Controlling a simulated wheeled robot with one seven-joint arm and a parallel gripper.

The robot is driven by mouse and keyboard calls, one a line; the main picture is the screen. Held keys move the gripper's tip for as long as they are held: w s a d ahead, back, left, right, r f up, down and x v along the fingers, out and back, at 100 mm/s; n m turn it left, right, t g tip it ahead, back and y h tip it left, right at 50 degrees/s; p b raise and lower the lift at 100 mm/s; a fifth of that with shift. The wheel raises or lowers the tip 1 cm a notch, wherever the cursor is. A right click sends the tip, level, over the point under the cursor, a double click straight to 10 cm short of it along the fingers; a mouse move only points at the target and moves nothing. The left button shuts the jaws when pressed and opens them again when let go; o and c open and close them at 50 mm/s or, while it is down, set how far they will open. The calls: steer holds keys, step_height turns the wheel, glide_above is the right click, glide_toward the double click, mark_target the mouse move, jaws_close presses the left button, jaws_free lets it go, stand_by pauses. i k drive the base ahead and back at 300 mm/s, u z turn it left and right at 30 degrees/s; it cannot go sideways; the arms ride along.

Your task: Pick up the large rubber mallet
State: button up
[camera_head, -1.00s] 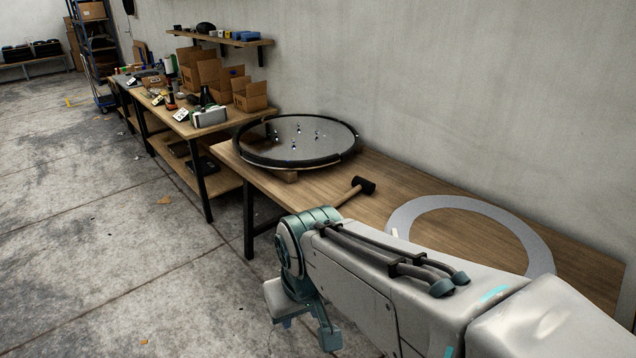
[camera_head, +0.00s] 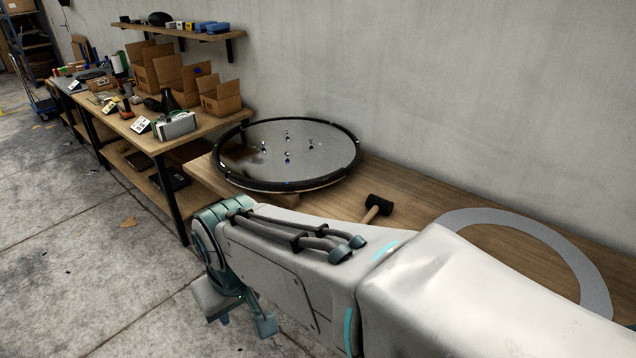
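The large rubber mallet has a black head (camera_head: 378,203) and a light wooden handle (camera_head: 369,215). It lies on the wooden workbench (camera_head: 440,195), in front of the round black-rimmed disc. My arm crosses the view in front of the bench and hides the lower part of the handle. The far end of my arm hangs to the left of the mallet, past the bench's front edge and over the floor. My gripper's fingers cannot be made out clearly there, and nothing is seen held. The mallet is apart from the visible end of my arm.
The large round disc (camera_head: 247,176) with small bits on it rests at the bench's back left. A flat grey ring (camera_head: 560,240) lies to the right. Another bench with cardboard boxes (camera_head: 222,97) stands at the left, below a wall shelf (camera_head: 200,36). Concrete floor (camera_head: 80,250) is open.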

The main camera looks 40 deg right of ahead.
mark_target(376, 204)
steer(key=z, duration=0.55)
steer(key=i, duration=0.8)
steer(key=z, duration=1.35)
steer(key=i, duration=0.3)
steer(key=z, duration=0.2)
